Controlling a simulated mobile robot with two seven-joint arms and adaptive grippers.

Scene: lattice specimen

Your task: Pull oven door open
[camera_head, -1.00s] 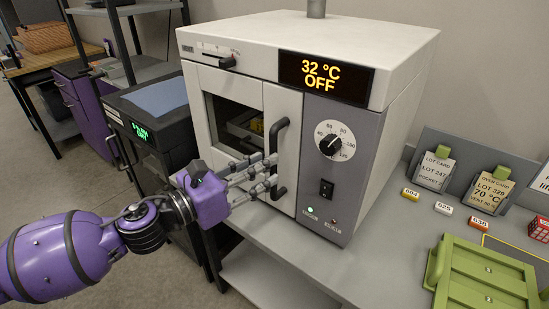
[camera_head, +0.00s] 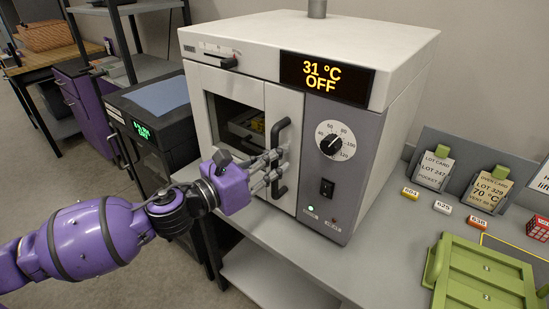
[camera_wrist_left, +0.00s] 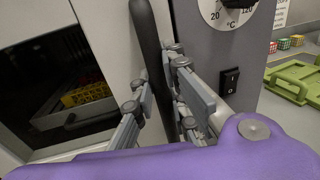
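The oven (camera_head: 300,32) is a white box with a grey control panel. Its white door (camera_head: 273,101) with a dark window is closed. A black vertical bar handle (camera_head: 283,138) is on the door's right side; it also shows in the wrist view (camera_wrist_left: 148,45). My left gripper (camera_head: 270,170) is at the lower half of the handle. In the wrist view its fingers (camera_wrist_left: 160,100) are apart, on both sides of the bar, with narrow gaps visible. A firm grip does not show. My right gripper is not in view.
The oven display (camera_head: 325,77) reads 31 °C OFF. A green lidded tray (camera_head: 485,278) and card holders (camera_head: 435,170) are on the bench at right. A dark cabinet (camera_head: 150,130) stands left of the oven. Floor shows at lower left.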

